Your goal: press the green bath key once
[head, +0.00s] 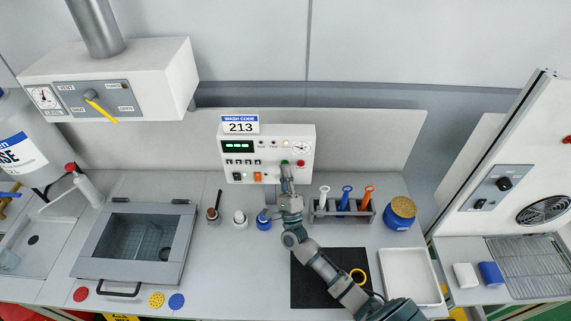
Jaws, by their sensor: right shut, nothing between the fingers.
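The white control box (308,140) stands at the back of the bench, with a dark display (237,146) showing green digits. The green bath key (285,162) is on its front, low and right of the middle, mostly hidden by my fingertips. My right gripper (287,172) is shut and empty, its tips pointing at the green key from the front. I cannot tell whether the tips touch the key or whether it is pressed in. My left gripper is not in view.
An orange switch (257,177) is below left. A rack (325,214) with colored-handled tools and a blue jar (400,215) stand to the right. Small bottles and a lidded bath (90,262) are on the left.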

